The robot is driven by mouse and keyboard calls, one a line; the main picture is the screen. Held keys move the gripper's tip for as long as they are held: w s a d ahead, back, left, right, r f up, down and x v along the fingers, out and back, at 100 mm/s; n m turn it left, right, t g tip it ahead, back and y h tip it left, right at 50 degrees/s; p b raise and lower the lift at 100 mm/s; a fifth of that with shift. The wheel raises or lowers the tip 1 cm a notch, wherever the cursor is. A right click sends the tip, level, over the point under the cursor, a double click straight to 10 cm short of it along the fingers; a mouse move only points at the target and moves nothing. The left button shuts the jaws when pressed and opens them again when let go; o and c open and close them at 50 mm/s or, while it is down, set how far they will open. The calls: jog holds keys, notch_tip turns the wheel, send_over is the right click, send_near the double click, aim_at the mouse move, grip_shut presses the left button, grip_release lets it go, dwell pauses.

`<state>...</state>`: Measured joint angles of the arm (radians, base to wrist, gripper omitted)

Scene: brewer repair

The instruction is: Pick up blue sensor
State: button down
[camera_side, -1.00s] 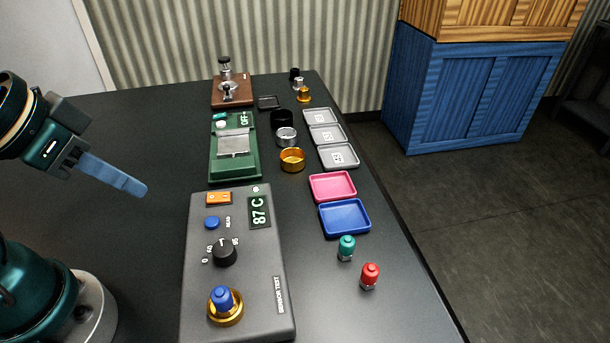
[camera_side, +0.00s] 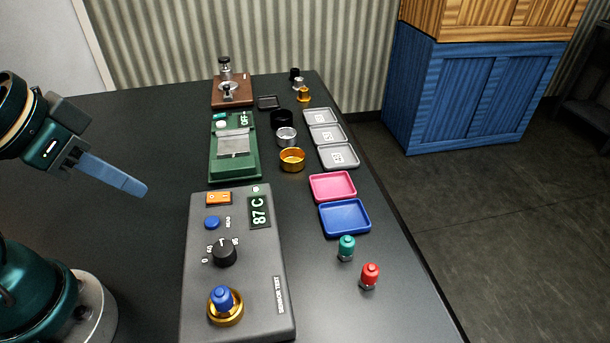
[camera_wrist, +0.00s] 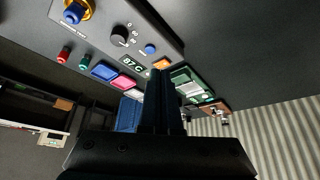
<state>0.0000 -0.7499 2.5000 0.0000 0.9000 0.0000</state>
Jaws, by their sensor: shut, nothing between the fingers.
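The blue sensor (camera_side: 222,297) stands upright in the brass socket (camera_side: 226,317) at the near end of the grey sensor test box (camera_side: 254,292). In the wrist view the blue sensor (camera_wrist: 73,14) shows at the top left, in its brass socket. My gripper (camera_side: 142,190) is at the left in the side view, with its blue fingers closed together and empty. It hangs left of the test box, well apart from the sensor. In the wrist view my gripper (camera_wrist: 161,75) points up the middle of the picture.
A teal sensor (camera_side: 346,248) and a red sensor (camera_side: 370,276) stand right of the box. Beyond them are a blue tray (camera_side: 366,232), a pink tray (camera_side: 353,190) and grey trays. A green device (camera_side: 253,163) stands behind the box. The table's left side is clear.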

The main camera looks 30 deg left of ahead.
jog(key=c, duration=0.5)
grip_release()
jog(key=shift+c, duration=0.2)
